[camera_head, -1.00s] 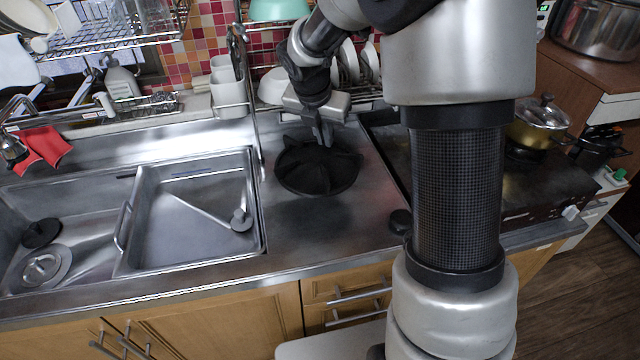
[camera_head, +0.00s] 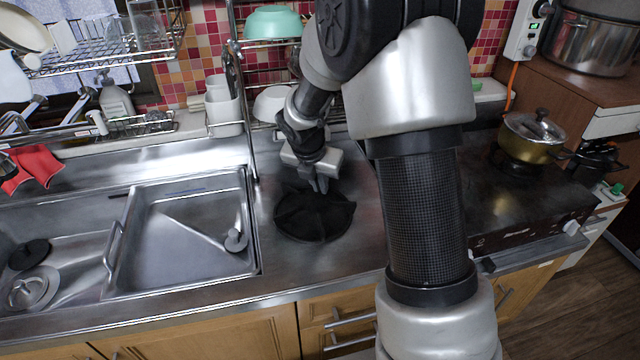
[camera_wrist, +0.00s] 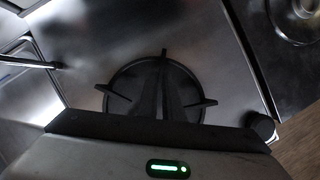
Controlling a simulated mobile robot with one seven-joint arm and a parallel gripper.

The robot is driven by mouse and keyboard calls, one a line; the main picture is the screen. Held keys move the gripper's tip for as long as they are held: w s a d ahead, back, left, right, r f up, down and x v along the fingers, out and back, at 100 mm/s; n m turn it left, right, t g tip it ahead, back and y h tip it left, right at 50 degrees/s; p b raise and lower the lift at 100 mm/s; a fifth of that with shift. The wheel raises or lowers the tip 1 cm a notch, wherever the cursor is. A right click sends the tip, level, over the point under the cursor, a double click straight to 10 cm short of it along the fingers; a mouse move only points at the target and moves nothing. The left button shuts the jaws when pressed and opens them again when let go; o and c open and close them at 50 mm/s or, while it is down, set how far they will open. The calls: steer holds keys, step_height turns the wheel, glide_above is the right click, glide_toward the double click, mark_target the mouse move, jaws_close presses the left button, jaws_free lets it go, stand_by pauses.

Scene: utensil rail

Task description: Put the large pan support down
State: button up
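The large pan support (camera_head: 315,213) is a round black ring with several ribs. It is at the steel counter between the sink and the stove; I cannot tell whether it rests on the counter or hangs just above it. My gripper (camera_head: 319,184) points down at its upper side, with the fingers close together on a rib. In the wrist view, the pan support (camera_wrist: 135,78) lies below my gripper (camera_wrist: 168,100), and dark fingers cover its middle. The finger contact itself is partly hidden.
The sink with its steel basin (camera_head: 185,235) is to the left. The stove (camera_head: 520,200) with a lidded gold pot (camera_head: 532,138) is to the right. A dish rack (camera_head: 232,95) stands behind. A small black round thing (camera_wrist: 260,125) is near the counter's front. Bare counter (camera_head: 310,270) lies in front.

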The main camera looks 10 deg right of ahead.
steer(key=o, duration=0.4)
steer(key=shift+c, duration=0.2)
steer(key=shift+r, duration=0.15)
